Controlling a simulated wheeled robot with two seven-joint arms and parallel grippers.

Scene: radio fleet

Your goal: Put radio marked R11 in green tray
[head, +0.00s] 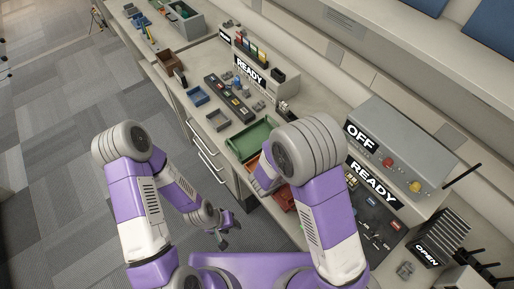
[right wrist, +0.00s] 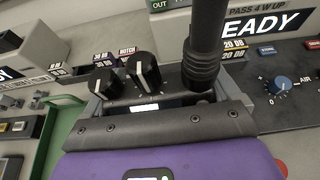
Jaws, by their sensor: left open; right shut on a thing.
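The radio (right wrist: 143,72) shows close up in the right wrist view, with two black knobs and a thick black antenna. Its R11 mark cannot be read here. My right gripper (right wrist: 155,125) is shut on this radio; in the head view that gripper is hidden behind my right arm. The green tray (head: 252,138) lies on the bench just beyond my right arm and looks empty where it shows. Its green rim also shows at the left of the right wrist view (right wrist: 62,132). My left gripper (head: 228,226) is open and empty, low beside the bench front.
A red tray (head: 284,197) lies partly behind my right arm. Small blue (head: 197,95) and grey (head: 218,119) trays lie near the bench edge. A grey box marked OFF (head: 392,140) and a READY panel (head: 373,187) stand at the right. Open floor lies left.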

